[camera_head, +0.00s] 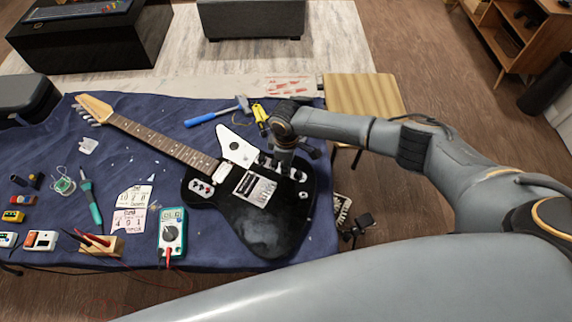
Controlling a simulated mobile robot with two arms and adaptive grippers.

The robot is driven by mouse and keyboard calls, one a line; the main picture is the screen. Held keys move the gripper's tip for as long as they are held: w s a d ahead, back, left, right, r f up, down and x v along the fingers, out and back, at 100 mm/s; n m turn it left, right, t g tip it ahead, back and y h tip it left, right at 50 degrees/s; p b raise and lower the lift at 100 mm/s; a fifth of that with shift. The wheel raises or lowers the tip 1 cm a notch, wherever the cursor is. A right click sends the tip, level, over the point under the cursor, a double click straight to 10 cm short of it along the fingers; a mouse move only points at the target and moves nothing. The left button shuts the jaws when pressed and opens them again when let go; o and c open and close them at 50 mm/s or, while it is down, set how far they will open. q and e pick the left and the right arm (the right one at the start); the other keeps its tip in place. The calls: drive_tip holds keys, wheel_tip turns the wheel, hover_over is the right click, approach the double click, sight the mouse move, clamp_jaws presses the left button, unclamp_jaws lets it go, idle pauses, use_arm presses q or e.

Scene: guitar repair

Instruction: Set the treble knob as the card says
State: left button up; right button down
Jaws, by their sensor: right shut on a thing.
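A black electric guitar (265,228) lies on the blue cloth, its neck pointing to the upper left. Its control knobs (300,176) sit near the upper right of the body, partly hidden by my right gripper (281,164). That gripper points down at the knobs and is shut on one of them; which one, and where it points, I cannot tell. Two paper cards lie left of the guitar: a white one (136,197) and a pinkish one (128,221). Both bear printed numbers, too small to read surely. My left gripper is not in view.
A teal multimeter (172,233), a wooden block with probes (100,245), a teal-handled tool (92,205) and several small parts lie on the cloth (60,145). A blue-handled hammer (215,115) lies behind the guitar. A wooden stool (365,95) stands behind my right arm.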

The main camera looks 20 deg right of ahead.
drive_tip(key=n+b, duration=0.1)
drive_tip(key=n, duration=0.5)
drive_tip(key=shift+n, duration=0.3)
idle(0.5)
drive_tip(key=c, duration=1.2)
unclamp_jaws()
wheel_tip(320, 180, up, 12)
